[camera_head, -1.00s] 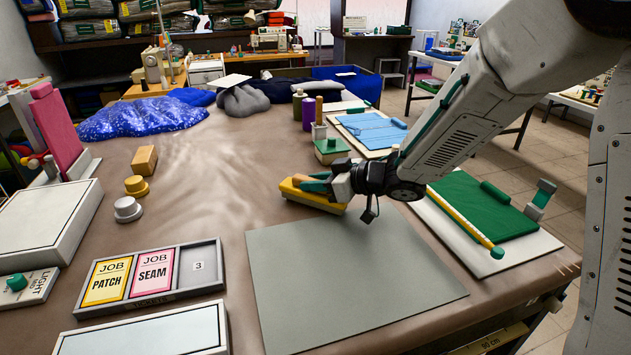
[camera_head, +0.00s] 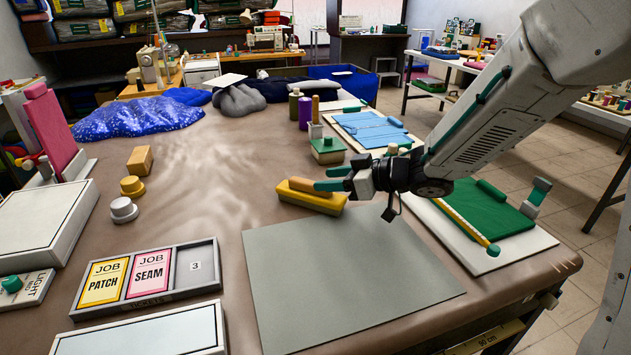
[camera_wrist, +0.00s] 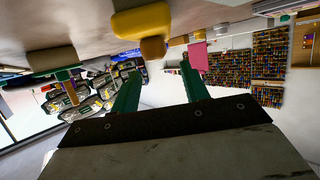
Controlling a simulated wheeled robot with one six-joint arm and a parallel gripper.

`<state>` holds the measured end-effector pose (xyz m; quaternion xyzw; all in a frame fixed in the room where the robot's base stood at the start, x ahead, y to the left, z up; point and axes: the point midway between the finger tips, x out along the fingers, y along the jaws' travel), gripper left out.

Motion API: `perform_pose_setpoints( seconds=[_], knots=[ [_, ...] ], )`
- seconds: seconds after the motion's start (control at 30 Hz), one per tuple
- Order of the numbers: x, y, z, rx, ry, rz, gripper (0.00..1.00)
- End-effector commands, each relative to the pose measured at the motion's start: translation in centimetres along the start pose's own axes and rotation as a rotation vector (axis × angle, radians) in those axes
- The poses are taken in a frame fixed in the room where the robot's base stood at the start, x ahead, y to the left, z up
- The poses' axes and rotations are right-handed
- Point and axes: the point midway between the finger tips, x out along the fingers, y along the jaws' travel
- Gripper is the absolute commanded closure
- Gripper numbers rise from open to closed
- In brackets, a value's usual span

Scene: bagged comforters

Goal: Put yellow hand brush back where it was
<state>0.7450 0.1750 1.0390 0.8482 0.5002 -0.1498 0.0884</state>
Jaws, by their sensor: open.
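The yellow hand brush (camera_head: 318,205), with a brown-orange grip on top, rests on the brown table just behind the grey mat (camera_head: 340,280). It also shows in the wrist view (camera_wrist: 140,20), along the top edge, beyond my fingers. My gripper (camera_head: 325,180) has teal fingers beside the brush's right end, level with its grip in the head view. In the wrist view my gripper (camera_wrist: 158,72) is open, with nothing between the two fingers. The brush looks apart from the fingers; the exact gap is hard to tell.
A green folded cloth (camera_head: 480,210) on a white board lies right, under my arm. A job card tray (camera_head: 150,275) and yellow and grey knobs are left. The grey mat is bare.

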Motion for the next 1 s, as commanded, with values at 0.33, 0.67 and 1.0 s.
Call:
perform_pose_setpoints(
  seconds=[0.33,0.67,1.0],
  knots=[
    [-6.0,0.1,0.0,0.0,0.001,0.002,0.55],
    [-6.8,0.3,-0.1,-0.004,-0.003,0.019,0.55],
    [-16.9,7.3,-2.3,0.007,-0.239,0.696,0.55]
  ],
)
